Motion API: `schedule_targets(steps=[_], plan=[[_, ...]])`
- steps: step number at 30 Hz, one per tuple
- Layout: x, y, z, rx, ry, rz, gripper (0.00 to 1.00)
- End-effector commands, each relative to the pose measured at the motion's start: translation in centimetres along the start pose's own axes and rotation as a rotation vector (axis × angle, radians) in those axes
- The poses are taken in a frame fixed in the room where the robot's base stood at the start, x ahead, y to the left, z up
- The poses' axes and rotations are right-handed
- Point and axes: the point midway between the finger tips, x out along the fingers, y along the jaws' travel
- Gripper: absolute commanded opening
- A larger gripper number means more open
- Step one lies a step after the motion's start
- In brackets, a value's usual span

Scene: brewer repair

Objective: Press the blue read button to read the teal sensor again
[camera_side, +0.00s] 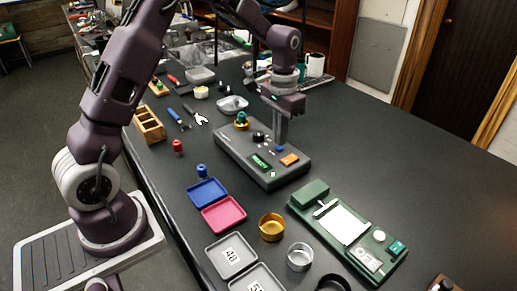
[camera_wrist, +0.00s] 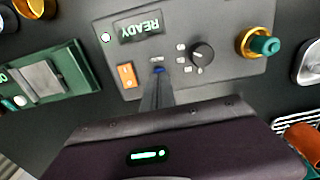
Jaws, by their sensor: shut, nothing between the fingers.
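The grey console (camera_side: 235,147) stands on the dark table. Its blue read button (camera_side: 279,149) shows in the wrist view (camera_wrist: 159,69) just beyond my fingertips. The teal sensor (camera_wrist: 265,45) sits in a gold ring on the console; in the side view it is at the far end (camera_side: 241,121). The green display (camera_wrist: 139,27) reads READY, upside down in the wrist view. My gripper (camera_side: 280,143) is shut and empty, pointing down at the blue button. I cannot tell whether the tips touch it.
An orange switch (camera_wrist: 126,76) and a black knob (camera_wrist: 202,54) flank the button. A green device (camera_side: 312,197) with a screen lies nearer the camera. A blue tray (camera_side: 208,192), a pink tray (camera_side: 224,213), and a gold cup (camera_side: 271,228) stand left of it.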

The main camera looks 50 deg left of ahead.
Motion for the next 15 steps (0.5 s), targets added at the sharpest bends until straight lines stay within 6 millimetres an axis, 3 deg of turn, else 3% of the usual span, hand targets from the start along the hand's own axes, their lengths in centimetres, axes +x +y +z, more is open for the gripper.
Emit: schedule_targets(steps=[15], plan=[[1.12, 0.0, 0.01, 0.0, 0.0, 0.0, 0.0]])
